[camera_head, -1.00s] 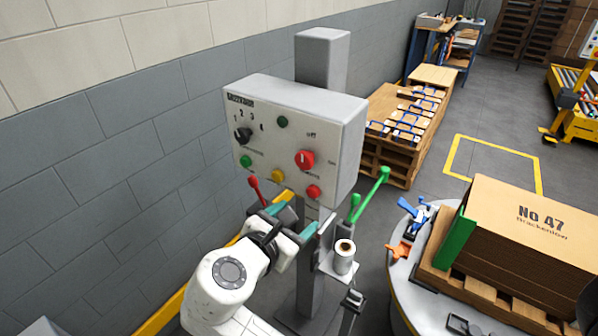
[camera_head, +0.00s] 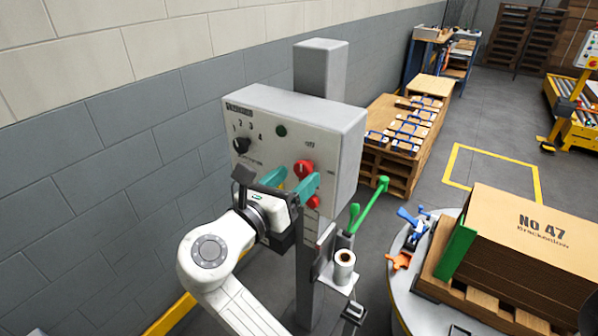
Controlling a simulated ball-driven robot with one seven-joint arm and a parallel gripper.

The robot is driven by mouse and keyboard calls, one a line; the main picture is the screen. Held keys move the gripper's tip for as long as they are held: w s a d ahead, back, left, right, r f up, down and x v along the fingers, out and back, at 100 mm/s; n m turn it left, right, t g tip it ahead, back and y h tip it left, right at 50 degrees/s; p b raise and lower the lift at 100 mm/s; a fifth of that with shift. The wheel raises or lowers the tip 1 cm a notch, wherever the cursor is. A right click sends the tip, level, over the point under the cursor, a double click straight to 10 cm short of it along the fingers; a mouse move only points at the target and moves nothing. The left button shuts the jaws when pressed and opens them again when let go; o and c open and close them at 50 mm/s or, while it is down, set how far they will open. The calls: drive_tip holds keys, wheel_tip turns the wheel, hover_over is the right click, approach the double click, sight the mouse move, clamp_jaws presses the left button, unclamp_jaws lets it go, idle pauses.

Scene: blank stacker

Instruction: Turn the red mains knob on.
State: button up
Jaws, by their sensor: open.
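The red mains knob (camera_head: 303,168) is on the right part of the front of the grey control box (camera_head: 345,130), with small lettering above it and to its right. Its lower part is close to or behind my gripper's right finger, and I cannot tell whether they touch. My gripper (camera_head: 291,183) is open in front of the panel, with its teal fingertips pointing at it just below and around the knob's height. Nothing shows between the fingers. The gripper hides the panel's lower left, and the knob's exact pointer direction is hard to read.
A black selector knob (camera_head: 242,146) and a dark green lamp (camera_head: 281,131) are on the same panel. A red button (camera_head: 313,202) sits below the knob. Green levers (camera_head: 370,205) and a holder with a white roll (camera_head: 344,262) stand to the right of the post.

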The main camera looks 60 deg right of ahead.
drive_tip(key=shift+d, duration=1.15)
drive_tip(key=shift+c, duration=0.4)
drive_tip(key=c, duration=1)
